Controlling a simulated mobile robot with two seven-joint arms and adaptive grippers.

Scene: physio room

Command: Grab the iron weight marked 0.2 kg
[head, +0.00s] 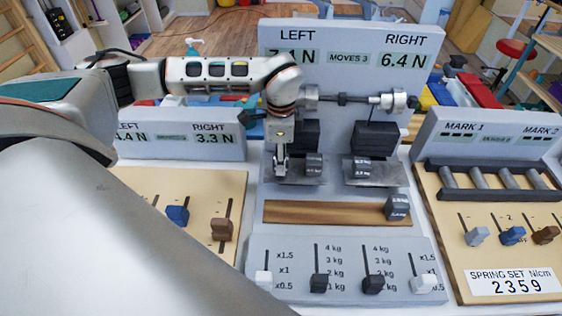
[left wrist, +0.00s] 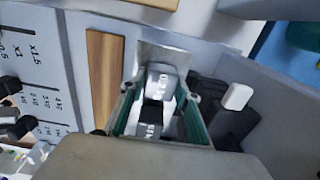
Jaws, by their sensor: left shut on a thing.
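My left gripper (head: 281,166) reaches down onto the left pan of the balance in the middle of the table. It is shut on a small grey weight (left wrist: 160,82), which its fingers largely hide in the head view. I cannot read the label on this weight. A dark weight (head: 314,165) stands on the same pan, just right of the fingers. Another dark weight (head: 362,168) stands on the right pan (head: 392,175). A further dark weight (head: 398,207) sits at the right end of the wooden strip (head: 320,212). Their labels are too small to read surely. My right gripper is not in view.
The balance display (head: 352,55) stands behind, reading 6.4 N on the right. Sliders (head: 373,283) line the front panel. A spring board (head: 480,195) stands at the right and another slider board (head: 200,215) at the left. The wooden strip is mostly bare.

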